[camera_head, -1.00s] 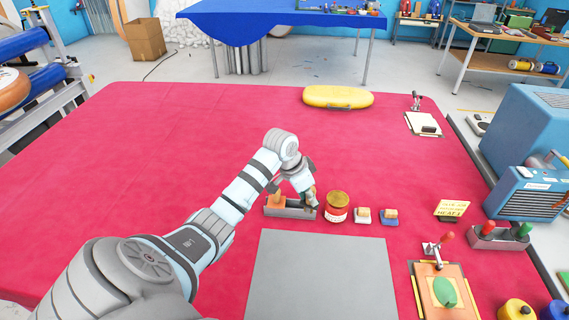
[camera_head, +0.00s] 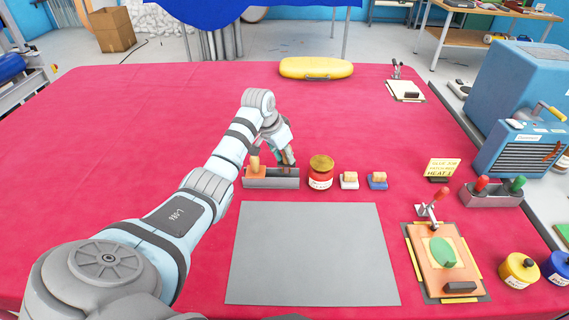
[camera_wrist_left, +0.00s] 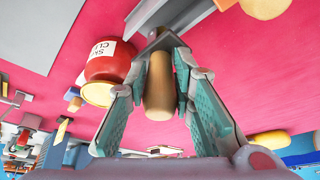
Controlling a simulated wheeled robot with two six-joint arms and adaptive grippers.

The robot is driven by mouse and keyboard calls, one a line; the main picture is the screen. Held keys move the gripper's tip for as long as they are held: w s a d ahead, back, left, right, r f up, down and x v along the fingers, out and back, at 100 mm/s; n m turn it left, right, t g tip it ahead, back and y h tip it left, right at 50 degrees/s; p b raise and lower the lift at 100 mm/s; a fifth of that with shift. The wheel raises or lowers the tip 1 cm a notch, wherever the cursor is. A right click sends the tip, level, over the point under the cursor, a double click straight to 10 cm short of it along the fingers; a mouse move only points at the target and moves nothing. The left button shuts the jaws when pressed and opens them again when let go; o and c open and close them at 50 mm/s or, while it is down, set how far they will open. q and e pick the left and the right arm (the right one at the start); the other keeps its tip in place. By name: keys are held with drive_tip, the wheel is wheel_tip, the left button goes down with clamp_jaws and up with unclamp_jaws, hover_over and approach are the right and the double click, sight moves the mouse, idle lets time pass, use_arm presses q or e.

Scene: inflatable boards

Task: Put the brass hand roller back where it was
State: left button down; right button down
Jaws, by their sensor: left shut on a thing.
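My left gripper (camera_head: 287,162) is at the right part of a grey tray (camera_head: 272,181). In the left wrist view its fingers (camera_wrist_left: 160,55) are closed around a tan, rounded handle (camera_wrist_left: 160,88), which I take to be the brass hand roller's. The roller's far end is hidden or at the tray, and I cannot tell whether it touches the bottom. A second tool with an orange handle (camera_head: 254,164) stands in the tray's left part. My right gripper is not in view.
A red jar with a brass-coloured lid (camera_head: 320,168) stands close to the tray's right. Two small blocks, one white-based (camera_head: 349,180) and one blue-based (camera_head: 377,180), follow. A grey sheet (camera_head: 310,252) lies in front. The red table (camera_head: 130,150) is clear at left.

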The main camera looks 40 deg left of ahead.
sight(284, 162)
use_arm(q)
wheel_tip(284, 162, down, 3)
drive_tip(key=shift+s+r, duration=0.1)
drive_tip(key=shift+f, duration=0.4)
drive_tip(key=c, duration=1.4)
unclamp_jaws()
drive_tip(key=shift+r, duration=0.4)
drive_tip(key=p+v, duration=0.2)
drive_tip(key=v, duration=1)
